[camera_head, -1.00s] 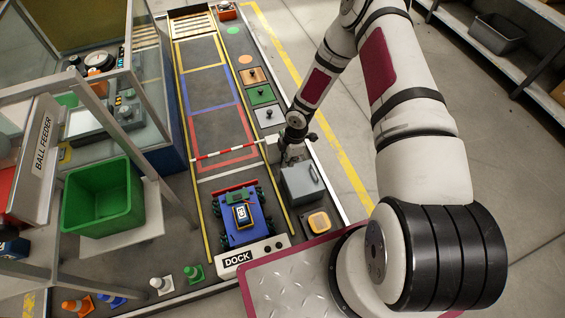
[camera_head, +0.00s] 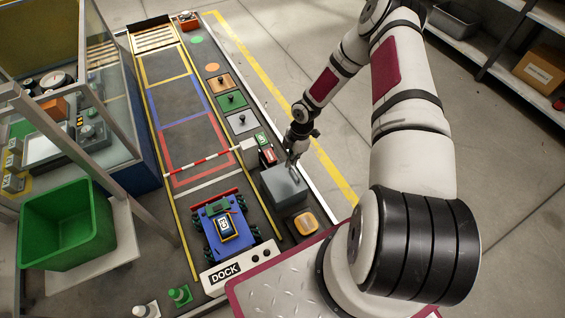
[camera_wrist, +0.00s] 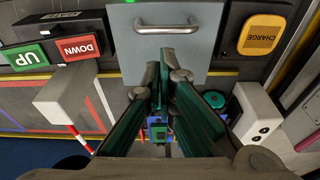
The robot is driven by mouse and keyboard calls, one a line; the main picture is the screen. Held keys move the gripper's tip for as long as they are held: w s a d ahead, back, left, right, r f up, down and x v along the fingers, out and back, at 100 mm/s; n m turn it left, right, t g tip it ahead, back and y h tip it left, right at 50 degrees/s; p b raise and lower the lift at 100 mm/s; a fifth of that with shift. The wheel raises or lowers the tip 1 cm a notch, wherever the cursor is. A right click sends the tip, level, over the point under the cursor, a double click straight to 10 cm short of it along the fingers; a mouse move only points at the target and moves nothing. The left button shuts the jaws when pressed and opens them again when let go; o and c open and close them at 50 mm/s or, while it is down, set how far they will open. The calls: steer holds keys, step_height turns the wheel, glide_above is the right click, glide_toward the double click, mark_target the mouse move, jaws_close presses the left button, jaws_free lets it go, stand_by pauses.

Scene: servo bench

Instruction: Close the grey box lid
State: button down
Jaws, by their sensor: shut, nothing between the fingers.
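The grey box (camera_head: 282,189) stands at the bench's right edge in the head view. Its grey lid with a metal handle lies over the box top; I cannot tell whether it is fully seated. In the wrist view the lid (camera_wrist: 195,55) fills the top middle, with the handle (camera_wrist: 166,26) near the upper edge. My gripper (camera_head: 291,160) is shut and empty, at the far side of the box near the handle. In the wrist view its fingertips (camera_wrist: 166,66) overlap the lid's lower part, short of the handle; contact cannot be told.
A green UP button (camera_wrist: 24,58) and red DOWN button (camera_wrist: 76,47) sit left of the lid, and an orange CHARGE button (camera_wrist: 261,35) right. A blue cart (camera_head: 226,227) stands at the dock beside the box. A red-white barrier (camera_head: 203,158) crosses the lane.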

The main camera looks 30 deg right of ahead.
steer(key=shift+d+f+b, duration=0.6)
steer(key=shift+d+f, duration=0.15)
steer(key=shift+f, duration=0.2)
steer(key=shift+d+f+b, duration=0.6)
steer(key=shift+d+f, duration=0.1)
steer(key=shift+f, duration=0.25)
steer(key=shift+a+r+p, duration=0.15)
steer(key=shift+r+p, duration=0.15)
steer(key=shift+r, duration=0.25)
steer(key=d+r+p, duration=0.4)
steer(key=d+r, duration=0.3)
steer(key=d, duration=0.1)
steer(key=shift+d, duration=0.3)
